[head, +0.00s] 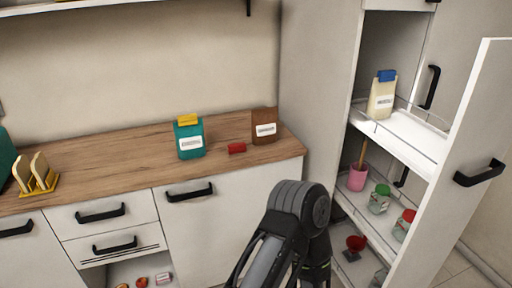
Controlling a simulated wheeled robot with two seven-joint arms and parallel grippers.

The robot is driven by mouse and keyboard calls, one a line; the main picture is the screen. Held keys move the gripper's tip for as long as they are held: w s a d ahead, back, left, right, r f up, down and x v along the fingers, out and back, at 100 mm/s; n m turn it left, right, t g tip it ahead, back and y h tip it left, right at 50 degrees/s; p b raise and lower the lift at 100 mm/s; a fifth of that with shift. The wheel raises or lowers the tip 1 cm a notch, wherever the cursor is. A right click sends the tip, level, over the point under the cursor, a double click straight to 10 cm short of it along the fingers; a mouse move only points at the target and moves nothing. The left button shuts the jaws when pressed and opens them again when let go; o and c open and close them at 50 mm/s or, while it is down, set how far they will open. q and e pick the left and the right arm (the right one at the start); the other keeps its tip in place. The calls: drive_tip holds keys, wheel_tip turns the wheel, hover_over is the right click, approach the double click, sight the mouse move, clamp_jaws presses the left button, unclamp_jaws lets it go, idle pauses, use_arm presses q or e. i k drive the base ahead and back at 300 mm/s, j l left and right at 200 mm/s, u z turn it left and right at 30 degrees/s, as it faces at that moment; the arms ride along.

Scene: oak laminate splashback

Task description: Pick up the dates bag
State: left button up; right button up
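No bag carries a label I can read, so I cannot tell for sure which is the dates bag. A brown bag (264,126) with a white label stands upright at the right end of the wooden counter. A teal bag (190,140) with a yellow clip stands to its left. A cream bag (382,97) with a blue clip stands on the upper shelf of the pulled-out cabinet. One black arm of mine rises at the bottom centre, below and in front of the counter. I see no gripper fingertips clearly in view.
A small red object (237,148) lies between the two counter bags. A yellow rack (38,177) stands at the left. The open pull-out (413,135) juts out at the right, holding a pink cup (357,178) and jars (379,199). The counter's middle (115,160) is clear.

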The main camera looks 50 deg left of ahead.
sight(190, 140)
drive_tip(key=u, duration=2.15)
drive_tip(key=i+j+z, duration=0.2)
drive_tip(key=j, duration=0.15)
drive_tip(key=i+j+z, duration=0.2)
drive_tip(key=j, duration=0.15)
drive_tip(key=j+z, duration=0.15)
drive_tip(key=j, duration=0.25)
drive_tip(key=i+j+z, duration=0.2)
drive_tip(key=j, duration=0.2)
drive_tip(key=j+z, duration=0.2)
drive_tip(key=j, duration=0.2)
